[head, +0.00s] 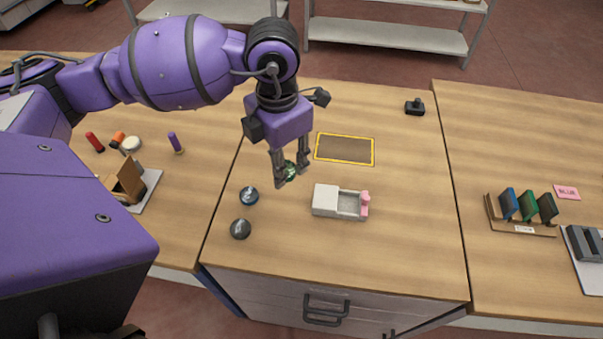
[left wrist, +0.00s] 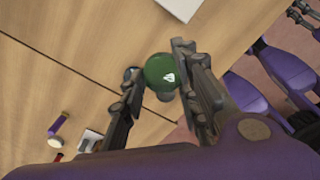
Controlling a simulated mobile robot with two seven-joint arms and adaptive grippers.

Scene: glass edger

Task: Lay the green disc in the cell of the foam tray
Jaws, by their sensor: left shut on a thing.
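The green disc (head: 291,170) is held between the fingertips of my left gripper (head: 289,172), above the middle table. In the left wrist view the green disc (left wrist: 161,72) shows clearly between the two fingers, with a pale mark on its face. The foam tray (head: 326,200) is a small whitish block to the right of and nearer than the gripper. Its open cell (head: 349,205) looks empty, and a pink piece (head: 365,203) stands at its right end. The gripper and disc are apart from the tray. My right gripper is not identifiable in either view.
A blue disc (head: 249,196) and a dark grey disc (head: 240,229) lie left of the tray. A yellow-edged mat (head: 345,149) lies behind the tray, empty. A rack of coloured plates (head: 520,213) stands on the right table. The table right of the tray is clear.

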